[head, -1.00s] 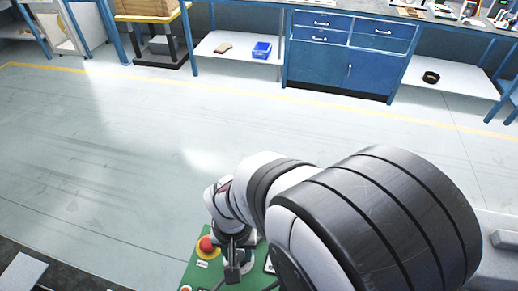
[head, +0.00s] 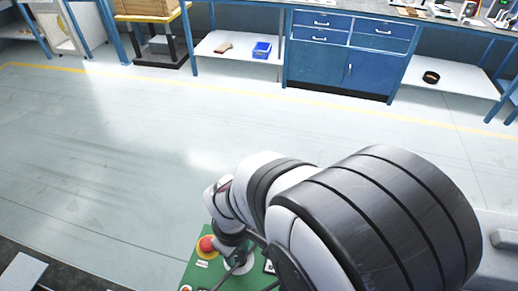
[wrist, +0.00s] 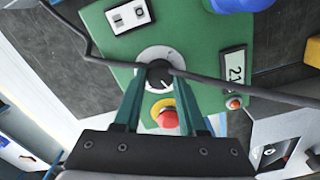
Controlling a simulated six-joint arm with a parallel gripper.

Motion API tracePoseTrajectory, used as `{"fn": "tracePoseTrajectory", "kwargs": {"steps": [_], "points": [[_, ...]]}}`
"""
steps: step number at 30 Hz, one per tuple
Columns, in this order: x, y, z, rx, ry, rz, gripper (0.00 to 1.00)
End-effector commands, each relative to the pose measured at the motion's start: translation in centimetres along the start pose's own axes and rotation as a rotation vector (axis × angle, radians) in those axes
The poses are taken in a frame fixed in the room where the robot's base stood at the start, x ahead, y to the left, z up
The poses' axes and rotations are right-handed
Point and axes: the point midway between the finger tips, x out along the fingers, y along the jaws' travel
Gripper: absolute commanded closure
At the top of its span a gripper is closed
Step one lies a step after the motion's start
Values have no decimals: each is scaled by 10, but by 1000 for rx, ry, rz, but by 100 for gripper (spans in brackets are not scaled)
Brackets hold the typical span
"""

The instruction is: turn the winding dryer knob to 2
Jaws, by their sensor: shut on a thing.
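The winding dryer knob (wrist: 158,73) is small and black on a round white dial plate (wrist: 153,54), set in a green panel (wrist: 110,48). In the wrist view my gripper (wrist: 158,70) is over the knob, its two teal fingers shut on the knob's sides. The fingers and a dark cable cover part of the dial, and I cannot read its marks or the knob's setting. In the head view the dial plate (head: 243,266) shows partly below my wrist, and the knob is hidden.
A red mushroom button (wrist: 168,118) sits close to the knob, between my fingers in the wrist view. A small display (wrist: 234,68) and a white rocker switch (wrist: 130,15) are on the panel. A dark cable (wrist: 240,87) crosses the wrist view. Open floor lies beyond the panel.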

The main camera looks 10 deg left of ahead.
Motion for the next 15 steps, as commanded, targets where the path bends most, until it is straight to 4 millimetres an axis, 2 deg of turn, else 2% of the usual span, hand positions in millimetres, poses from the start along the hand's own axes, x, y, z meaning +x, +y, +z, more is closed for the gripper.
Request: {"fn": "tracePoseTrajectory", "kwargs": {"steps": [6,15], "points": [[0,0,0,-172,0,0,100],[0,0,0,-340,0,0,100]]}}
